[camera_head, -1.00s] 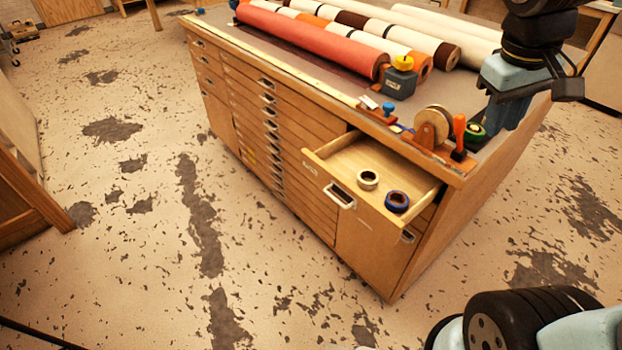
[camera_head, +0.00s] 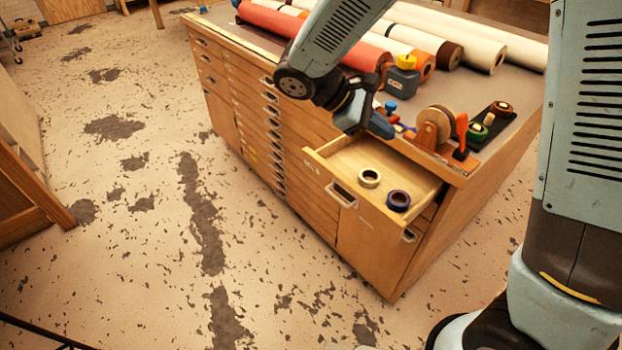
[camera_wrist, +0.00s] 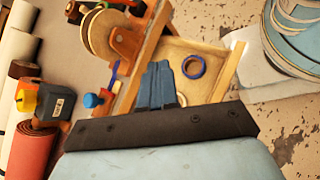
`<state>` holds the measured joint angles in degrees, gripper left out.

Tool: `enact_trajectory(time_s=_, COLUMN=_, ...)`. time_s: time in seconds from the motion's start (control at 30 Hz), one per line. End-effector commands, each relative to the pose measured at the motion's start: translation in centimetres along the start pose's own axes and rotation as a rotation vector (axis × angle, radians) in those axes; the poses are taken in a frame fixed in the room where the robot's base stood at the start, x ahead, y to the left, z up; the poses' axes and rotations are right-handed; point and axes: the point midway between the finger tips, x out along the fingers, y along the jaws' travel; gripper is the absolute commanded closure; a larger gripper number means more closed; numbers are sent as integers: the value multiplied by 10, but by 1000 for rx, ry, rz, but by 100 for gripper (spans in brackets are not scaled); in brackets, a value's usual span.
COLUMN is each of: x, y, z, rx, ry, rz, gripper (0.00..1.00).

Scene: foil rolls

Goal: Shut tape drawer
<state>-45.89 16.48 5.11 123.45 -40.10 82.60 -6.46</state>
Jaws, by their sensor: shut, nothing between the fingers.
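The tape drawer (camera_head: 343,200) is pulled out at the right end of the wooden cabinet's front. Its metal handle (camera_head: 341,195) is on its front face. Inside lie a cream tape roll (camera_head: 370,178) and a blue tape roll (camera_head: 398,200). My gripper (camera_head: 382,128) is shut and empty, above the back of the drawer by the cabinet top's front edge. In the wrist view my shut blue fingers (camera_wrist: 161,84) show over the drawer's inside, with the blue roll beyond them. The cream roll is not seen there.
Floor in front of the cabinet (camera_head: 120,240) is clear.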

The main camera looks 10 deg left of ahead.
Motion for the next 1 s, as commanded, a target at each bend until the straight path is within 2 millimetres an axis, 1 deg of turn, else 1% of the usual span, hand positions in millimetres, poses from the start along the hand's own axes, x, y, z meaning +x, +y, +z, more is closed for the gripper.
enact_trajectory(time_s=0.03, x=-6, y=-5, z=-16, rx=-46, ry=-28, rz=37, gripper=100)
enact_trajectory(time_s=0.17, x=-19, y=-15, z=-52, rx=-147, ry=-96, rz=136, gripper=100)
enact_trajectory(time_s=0.37, x=-40, y=-40, z=-107, rx=-291, ry=-199, rz=298, gripper=100)
enact_trajectory(time_s=0.5, x=-54, y=-64, z=-146, rx=-382, ry=-269, rz=419, gripper=100)
enact_trajectory(time_s=0.57, x=-60, y=-76, z=-162, rx=-419, ry=-299, rz=473, gripper=100)
enact_trajectory(time_s=0.7, x=-71, y=-108, z=-200, rx=-500, ry=-365, rz=600, gripper=100)
enact_trajectory(time_s=0.8, x=-77, y=-130, z=-223, rx=-546, ry=-407, rz=684, gripper=100)
enact_trajectory(time_s=0.9, x=-81, y=-150, z=-240, rx=-579, ry=-437, rz=752, gripper=100)
enact_trajectory(time_s=1.0, x=-84, y=-163, z=-252, rx=-600, ry=-458, rz=798, gripper=100)
